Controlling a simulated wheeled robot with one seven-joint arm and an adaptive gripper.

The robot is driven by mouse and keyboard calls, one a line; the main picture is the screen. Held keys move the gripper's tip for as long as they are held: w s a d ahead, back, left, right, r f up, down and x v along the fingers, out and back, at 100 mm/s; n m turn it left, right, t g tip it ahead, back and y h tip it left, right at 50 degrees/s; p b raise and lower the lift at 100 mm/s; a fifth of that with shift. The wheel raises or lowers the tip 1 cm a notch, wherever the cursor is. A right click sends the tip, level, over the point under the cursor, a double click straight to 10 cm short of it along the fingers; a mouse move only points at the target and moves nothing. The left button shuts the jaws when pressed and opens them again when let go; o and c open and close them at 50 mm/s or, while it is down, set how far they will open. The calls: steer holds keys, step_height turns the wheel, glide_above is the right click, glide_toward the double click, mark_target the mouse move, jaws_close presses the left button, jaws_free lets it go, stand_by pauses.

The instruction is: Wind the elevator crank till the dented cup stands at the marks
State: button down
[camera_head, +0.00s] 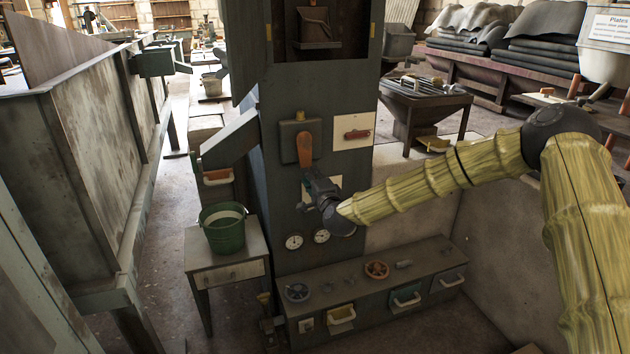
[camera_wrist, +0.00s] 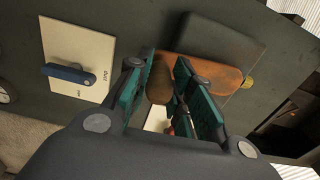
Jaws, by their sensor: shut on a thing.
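The orange crank arm (camera_head: 305,150) hangs down from a dark box on the front of the tall elevator casing (camera_head: 355,95). In the wrist view the crank arm (camera_wrist: 200,75) lies just beyond my fingers. My gripper (camera_head: 312,183) is at the crank's lower end, its fingers (camera_wrist: 168,98) shut on the brown crank handle (camera_wrist: 160,78). A dark cup (camera_head: 316,32) shows in the opening at the casing's top; I cannot make out a dent. A small yellow mark (camera_head: 372,30) is on the right of the opening, another (camera_head: 269,52) on the left.
A red lever on a white plate (camera_head: 357,134) is right of the crank. A blue lever (camera_wrist: 69,74) sits on another plate. Two gauges (camera_head: 294,241) are below. A green bucket (camera_head: 224,230) stands on a side table, left of a low drawer bench (camera_head: 420,268).

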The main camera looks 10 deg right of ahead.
steer(key=shift+s+a+f, duration=0.15)
steer(key=shift+a+f, duration=0.05)
steer(key=shift+a, duration=0.15)
steer(key=c, duration=1.3)
jaws_free()
steer(key=shift+r+m, duration=0.1)
steer(key=shift+m, duration=0.2)
steer(key=shift+o, duration=0.2)
steer(key=shift+d, duration=0.1)
steer(key=s+d, duration=0.2)
steer(key=s, duration=0.9)
steer(key=shift+s+d, duration=0.2)
steer(key=shift+s, duration=0.15)
